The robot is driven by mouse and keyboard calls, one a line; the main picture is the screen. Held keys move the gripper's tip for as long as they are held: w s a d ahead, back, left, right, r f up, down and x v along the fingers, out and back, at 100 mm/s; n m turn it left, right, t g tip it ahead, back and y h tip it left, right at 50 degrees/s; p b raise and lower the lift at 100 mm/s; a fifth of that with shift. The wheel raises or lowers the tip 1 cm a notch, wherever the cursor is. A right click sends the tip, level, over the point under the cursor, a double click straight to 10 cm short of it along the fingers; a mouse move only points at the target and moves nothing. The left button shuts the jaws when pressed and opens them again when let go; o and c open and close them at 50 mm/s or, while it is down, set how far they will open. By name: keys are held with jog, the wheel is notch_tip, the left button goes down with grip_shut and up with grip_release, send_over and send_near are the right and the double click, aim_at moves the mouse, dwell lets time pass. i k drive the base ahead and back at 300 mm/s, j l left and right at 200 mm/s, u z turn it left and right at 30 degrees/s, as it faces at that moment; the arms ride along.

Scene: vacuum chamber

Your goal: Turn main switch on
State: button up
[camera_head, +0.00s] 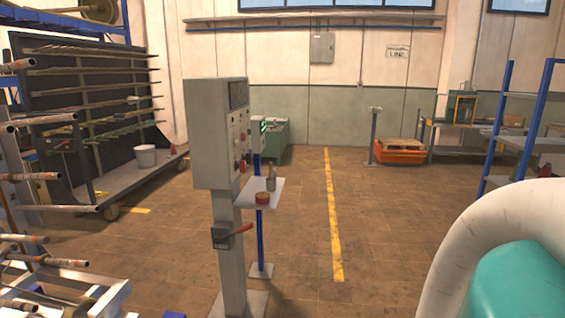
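A grey control cabinet (209,135) stands on a post in the middle left of the head view. Its right-hand face carries a dark display or panel at the top, several small knobs and a red part low down. Lower on the post is a dark switch box (221,238) with a red lever handle (238,230) that sticks out to the right, tilted slightly up. Which of these is the main switch is not labelled legibly. The cabinet face is seen at a steep angle, so its markings cannot be read. My gripper is not in view.
A small shelf (266,190) with a bottle and a red-brown round item juts right of the post. Metal racks with rods stand left, and a blue-post rack (534,110) stands right. The floor around the yellow line (333,215) is clear.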

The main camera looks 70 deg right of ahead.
aim_at(241, 166)
jog(key=z, duration=1.4)
